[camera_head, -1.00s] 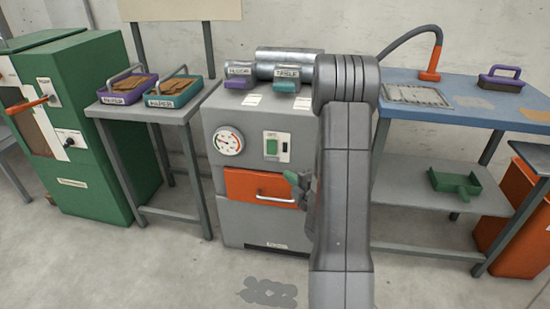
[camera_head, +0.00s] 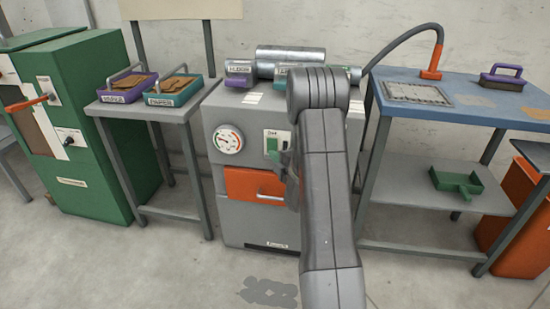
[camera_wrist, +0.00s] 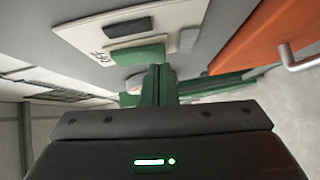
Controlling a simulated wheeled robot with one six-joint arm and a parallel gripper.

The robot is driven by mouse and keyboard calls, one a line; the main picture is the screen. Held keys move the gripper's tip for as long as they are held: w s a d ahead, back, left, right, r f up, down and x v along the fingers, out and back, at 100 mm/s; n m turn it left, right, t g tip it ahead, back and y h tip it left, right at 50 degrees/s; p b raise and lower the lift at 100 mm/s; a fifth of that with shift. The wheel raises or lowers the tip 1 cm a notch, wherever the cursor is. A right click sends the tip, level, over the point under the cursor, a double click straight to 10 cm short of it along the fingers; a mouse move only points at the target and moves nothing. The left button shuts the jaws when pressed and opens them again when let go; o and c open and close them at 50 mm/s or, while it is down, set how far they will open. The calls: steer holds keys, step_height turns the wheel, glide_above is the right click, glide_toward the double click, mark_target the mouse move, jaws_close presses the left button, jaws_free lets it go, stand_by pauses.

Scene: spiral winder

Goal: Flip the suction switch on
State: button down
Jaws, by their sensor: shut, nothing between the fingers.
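The suction switch is a green rocker (camera_head: 271,145) on a white plate (camera_head: 277,133) on the front of the grey machine, right of a round gauge (camera_head: 228,139). Which way the rocker is set, I cannot tell. My gripper (camera_head: 287,160) is at the lower right of the plate. In the wrist view its green fingers (camera_wrist: 159,75) are shut and empty, close to the rocker's edge. Whether they touch it, I cannot tell.
An orange drawer (camera_head: 254,184) with a metal handle is just below the plate. A metal cylinder (camera_head: 290,54) and small labelled blocks sit on the machine's top. A blue-topped bench (camera_head: 470,102) stands at the right, a small tray table (camera_head: 150,112) at the left.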

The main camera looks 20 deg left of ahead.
steer(key=shift+f, duration=0.1)
stand_by(0.3)
steer(key=shift+w+b, duration=0.25)
steer(key=shift+b, duration=0.85)
steer(key=shift+a, duration=0.1)
